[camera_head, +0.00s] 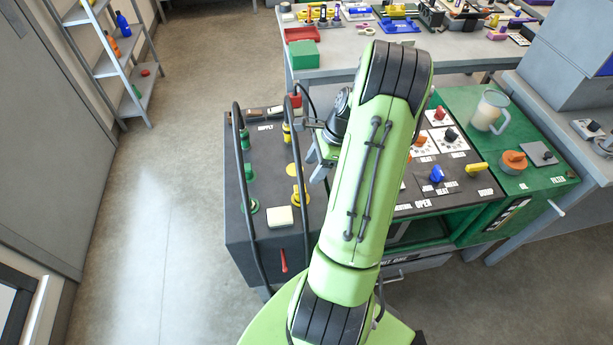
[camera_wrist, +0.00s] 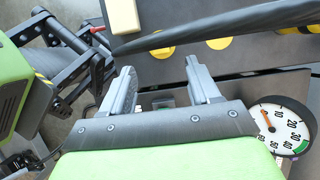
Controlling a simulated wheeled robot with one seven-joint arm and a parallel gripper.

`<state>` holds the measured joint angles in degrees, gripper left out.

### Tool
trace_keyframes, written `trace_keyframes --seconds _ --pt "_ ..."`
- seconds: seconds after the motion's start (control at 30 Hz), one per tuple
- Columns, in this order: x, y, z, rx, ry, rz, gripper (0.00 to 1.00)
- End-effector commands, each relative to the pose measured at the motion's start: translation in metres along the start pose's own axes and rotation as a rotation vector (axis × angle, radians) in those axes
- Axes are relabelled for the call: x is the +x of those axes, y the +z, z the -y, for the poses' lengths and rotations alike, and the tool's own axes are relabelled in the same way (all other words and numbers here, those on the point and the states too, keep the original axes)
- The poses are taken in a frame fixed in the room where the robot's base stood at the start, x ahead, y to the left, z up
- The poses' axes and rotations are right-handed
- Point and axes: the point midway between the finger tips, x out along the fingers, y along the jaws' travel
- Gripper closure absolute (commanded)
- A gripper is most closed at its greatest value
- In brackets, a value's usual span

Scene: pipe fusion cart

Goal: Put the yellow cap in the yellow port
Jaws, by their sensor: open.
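My gripper (camera_wrist: 160,66) is open in the wrist view, with nothing between its fingers. In the head view my arm hides most of it, beside the dark supply panel (camera_head: 272,240). On that panel are several yellow pieces: an upright one (camera_head: 287,134) by the black hose, a flat disc (camera_head: 292,170), and a raised one (camera_head: 300,195) nearer the front. I cannot tell for sure which is the yellow cap and which the yellow port. The wrist view shows yellow discs (camera_wrist: 219,43) beyond the fingertips, partly behind a dark hose.
Black hoses (camera_head: 242,190) arch over the panel. Green fittings (camera_head: 249,171) line its left side. A cream block (camera_head: 279,216) and a red lever (camera_head: 284,261) are near its front. A round gauge (camera_wrist: 281,126) is right of my gripper. The floor at left is clear.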

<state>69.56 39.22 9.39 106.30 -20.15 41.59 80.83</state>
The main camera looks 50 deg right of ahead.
Motion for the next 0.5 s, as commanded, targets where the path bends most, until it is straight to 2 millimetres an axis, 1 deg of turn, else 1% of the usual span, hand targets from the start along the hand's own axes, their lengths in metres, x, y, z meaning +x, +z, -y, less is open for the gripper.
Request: trace_keyframes --seconds 0.03,0.1,0.2,0.27,0.33,0.37,0.4,0.47,0.5 --pt "-0.007 0.0 0.0 0.001 -0.001 -0.001 0.39" --pt "-0.011 0.0 0.0 0.002 0.0 -0.001 0.39" --pt "-0.011 0.0 -0.001 0.001 0.001 0.0 0.39" --pt "-0.013 0.004 -0.001 -0.021 0.002 -0.007 0.39" --pt "-0.021 0.024 -0.002 -0.116 0.003 -0.035 0.39" --pt "-0.027 0.037 -0.004 -0.183 0.005 -0.055 0.39" --pt "-0.036 0.058 -0.009 -0.295 0.007 -0.089 0.39" --pt "-0.052 0.095 -0.022 -0.493 0.009 -0.144 0.39" --pt "-0.061 0.118 -0.034 -0.629 0.013 -0.178 0.39"
